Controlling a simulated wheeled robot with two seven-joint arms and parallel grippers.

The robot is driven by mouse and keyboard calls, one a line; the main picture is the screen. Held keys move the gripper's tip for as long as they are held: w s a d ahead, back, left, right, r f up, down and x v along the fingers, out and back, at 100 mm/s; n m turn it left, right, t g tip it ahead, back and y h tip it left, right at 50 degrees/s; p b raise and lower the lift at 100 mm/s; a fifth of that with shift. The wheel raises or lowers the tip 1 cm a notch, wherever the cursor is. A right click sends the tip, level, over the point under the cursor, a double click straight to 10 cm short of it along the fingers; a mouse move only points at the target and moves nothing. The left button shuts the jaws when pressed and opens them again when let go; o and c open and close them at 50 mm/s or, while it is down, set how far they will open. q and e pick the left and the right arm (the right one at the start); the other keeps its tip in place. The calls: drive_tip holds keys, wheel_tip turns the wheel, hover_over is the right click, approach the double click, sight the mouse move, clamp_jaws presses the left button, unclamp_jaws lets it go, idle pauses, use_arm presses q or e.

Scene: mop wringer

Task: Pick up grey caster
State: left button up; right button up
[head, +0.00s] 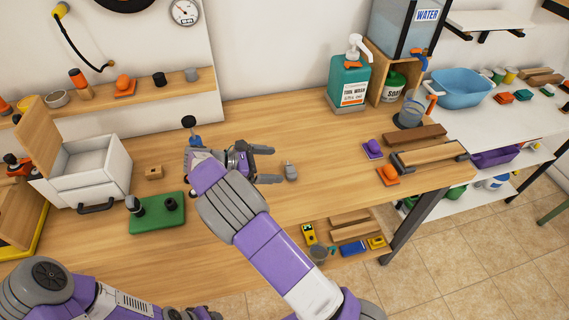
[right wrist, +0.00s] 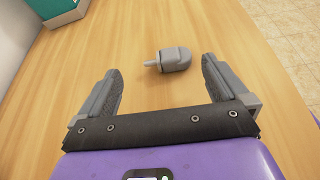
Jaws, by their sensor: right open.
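The grey caster (head: 291,171) lies on the wooden table, a small grey piece right of my right gripper. In the right wrist view the caster (right wrist: 174,60) lies on its side with its thin stem pointing left. My right gripper (head: 268,164) is open and empty, low over the table. Its two fingers (right wrist: 162,75) point toward the caster, which sits just beyond and between the fingertips, apart from both. At the lower left of the head view parts of my left arm show, but its fingers cannot be made out clearly.
A green block with dark knobs (head: 157,213) and a white drawer box (head: 92,168) stand to the left. A teal soap bottle (head: 349,80) stands at the back. Purple (head: 372,149) and orange (head: 388,174) pieces lie to the right. The table around the caster is clear.

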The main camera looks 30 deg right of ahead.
sight(292, 167)
drive_tip(key=b+x, duration=0.1)
drive_tip(key=x, duration=0.2)
drive_tip(key=s+b+x, duration=0.1)
drive_tip(key=x, duration=0.2)
drive_tip(key=shift+a, duration=0.15)
drive_tip(key=shift+d+f, duration=0.15)
drive_tip(key=shift+d, duration=0.2)
drive_tip(key=shift+c, duration=0.2)
drive_tip(key=c, duration=1)
